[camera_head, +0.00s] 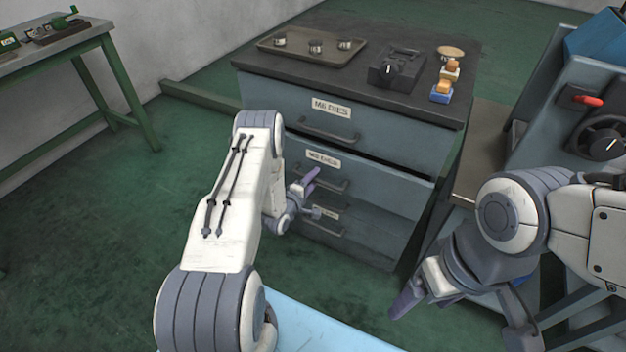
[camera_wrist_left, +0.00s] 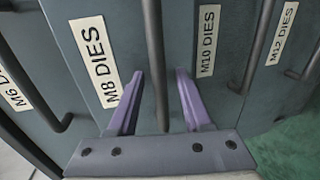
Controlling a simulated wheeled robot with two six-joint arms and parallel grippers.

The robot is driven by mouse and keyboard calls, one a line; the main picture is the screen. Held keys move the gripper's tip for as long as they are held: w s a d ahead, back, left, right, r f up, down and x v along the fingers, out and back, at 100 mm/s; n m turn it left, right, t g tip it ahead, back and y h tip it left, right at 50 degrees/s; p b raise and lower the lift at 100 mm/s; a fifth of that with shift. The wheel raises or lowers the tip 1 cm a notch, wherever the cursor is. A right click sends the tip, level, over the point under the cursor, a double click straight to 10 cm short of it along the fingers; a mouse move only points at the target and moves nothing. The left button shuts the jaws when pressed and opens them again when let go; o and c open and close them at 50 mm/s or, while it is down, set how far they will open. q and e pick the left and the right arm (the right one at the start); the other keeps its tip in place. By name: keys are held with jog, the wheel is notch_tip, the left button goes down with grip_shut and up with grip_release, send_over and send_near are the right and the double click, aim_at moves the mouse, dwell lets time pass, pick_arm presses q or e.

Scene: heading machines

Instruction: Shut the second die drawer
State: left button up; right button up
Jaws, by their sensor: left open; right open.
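The second drawer (camera_head: 376,190), labelled M8 DIES, stands slightly out of the cabinet, with a dark gap along its top edge. Its label (camera_wrist_left: 95,60) and bar handle (camera_wrist_left: 155,60) show in the left wrist view. My left gripper (camera_head: 314,194) is open at this drawer's front; it also shows in the left wrist view (camera_wrist_left: 160,100), with one purple finger on each side of the handle. I cannot tell whether the fingers touch it. My right gripper (camera_head: 462,312) is open and empty, away from the drawers at the lower right.
The M6 DIES drawer (camera_head: 370,126) above looks shut. The M10 (camera_wrist_left: 208,40) and M12 (camera_wrist_left: 282,32) labels lie beyond. A tray (camera_head: 283,56) and a dark block (camera_head: 397,68) stand on the cabinet top. A blue-grey machine (camera_head: 545,125) stands at the right. Green floor is open at left.

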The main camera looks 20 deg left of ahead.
pick_arm(q)
grip_shut()
dwell(1.4)
